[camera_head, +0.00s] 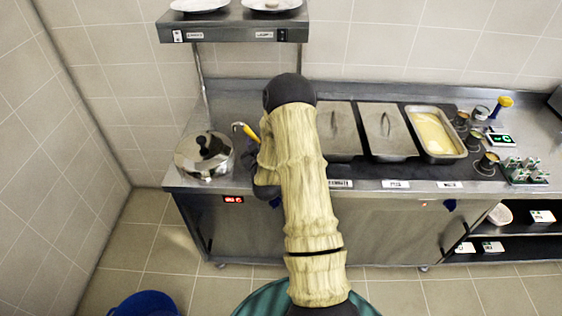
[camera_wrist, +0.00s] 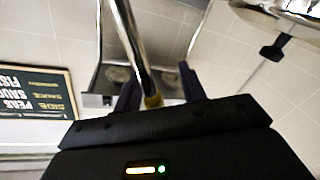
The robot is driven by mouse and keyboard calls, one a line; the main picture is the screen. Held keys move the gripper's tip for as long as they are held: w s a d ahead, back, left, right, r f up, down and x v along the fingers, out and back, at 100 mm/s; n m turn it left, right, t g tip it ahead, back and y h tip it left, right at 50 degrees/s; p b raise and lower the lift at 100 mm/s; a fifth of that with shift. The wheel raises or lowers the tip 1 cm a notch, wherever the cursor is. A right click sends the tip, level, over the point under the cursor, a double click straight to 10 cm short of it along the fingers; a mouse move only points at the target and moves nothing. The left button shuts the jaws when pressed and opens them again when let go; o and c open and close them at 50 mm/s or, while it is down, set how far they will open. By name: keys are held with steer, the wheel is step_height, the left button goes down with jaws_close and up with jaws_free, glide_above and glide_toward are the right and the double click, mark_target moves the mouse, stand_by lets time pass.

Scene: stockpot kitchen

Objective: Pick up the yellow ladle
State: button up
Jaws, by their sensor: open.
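The yellow ladle (camera_head: 250,132) shows in the head view just left of my arm, its yellow handle tilted and its hooked metal end (camera_head: 237,126) up and to the left. In the wrist view the ladle's metal shaft (camera_wrist: 133,42) runs down from the top edge, with a yellow part (camera_wrist: 153,101) low between my fingers. My gripper (camera_wrist: 160,80) is open, with one dark finger on each side of the ladle. I cannot tell whether either finger touches it. In the head view my arm hides most of the gripper and the ladle's lower part.
A lidded stockpot (camera_head: 204,158) stands on the counter left of the ladle. Lidded pans (camera_head: 339,133) and an open pan of yellow food (camera_head: 433,133) sit right of my arm. A blue bucket (camera_head: 145,304) is on the floor.

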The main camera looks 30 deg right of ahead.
steer(key=shift+s+d+r, duration=0.1)
steer(key=shift+s+d, duration=0.05)
steer(key=shift+s, duration=0.45)
steer(key=shift+w, duration=0.15)
jaws_close()
step_height(320, 180, up, 10)
steer(key=b, duration=0.1)
steer(key=shift+b, duration=0.4)
steer(key=shift+w, duration=0.1)
